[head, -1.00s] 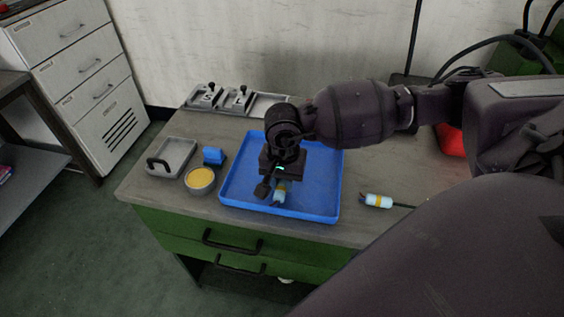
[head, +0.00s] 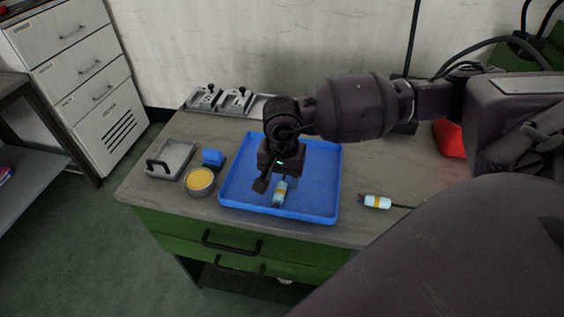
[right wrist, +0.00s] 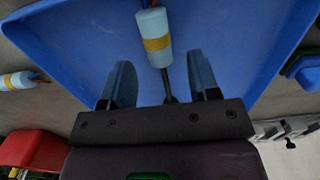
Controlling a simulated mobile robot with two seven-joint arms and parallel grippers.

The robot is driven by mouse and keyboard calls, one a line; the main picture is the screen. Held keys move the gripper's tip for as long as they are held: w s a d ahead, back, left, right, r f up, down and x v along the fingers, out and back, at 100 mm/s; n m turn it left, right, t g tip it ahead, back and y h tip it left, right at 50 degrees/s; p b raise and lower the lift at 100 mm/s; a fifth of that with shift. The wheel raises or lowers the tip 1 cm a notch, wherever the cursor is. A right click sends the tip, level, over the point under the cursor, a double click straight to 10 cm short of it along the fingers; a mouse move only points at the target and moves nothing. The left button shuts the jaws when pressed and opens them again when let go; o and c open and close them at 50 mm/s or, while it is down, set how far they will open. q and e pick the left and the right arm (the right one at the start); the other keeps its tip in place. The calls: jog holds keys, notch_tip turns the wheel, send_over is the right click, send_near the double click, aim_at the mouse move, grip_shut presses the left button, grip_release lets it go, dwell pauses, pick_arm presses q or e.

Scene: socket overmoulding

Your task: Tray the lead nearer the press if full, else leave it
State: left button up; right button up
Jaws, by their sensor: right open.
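A blue tray (head: 319,206) lies on the bench, and a light blue lead with a yellow band (head: 279,194) lies in it. My right gripper (head: 272,186) is over the tray, just above this lead. In the right wrist view its fingers (right wrist: 160,82) are spread, with the lead (right wrist: 154,38) beyond and between them and its dark cable running back between the fingers. The fingers look clear of it. A second lead (head: 376,202) with a yellow band lies on the bench right of the tray; it also shows in the right wrist view (right wrist: 18,80). My left gripper is out of view.
Left of the tray are a cup of yellow material (head: 200,180), a blue block (head: 213,157) and a grey dish with a handle (head: 170,157). Grey fixtures (head: 234,101) stand at the back. A red object (head: 449,138) is at right.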

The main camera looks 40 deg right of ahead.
notch_tip(320, 180, up, 9)
jog(key=shift+p, duration=0.45)
jog(key=shift+f, duration=0.1)
dwell(0.4)
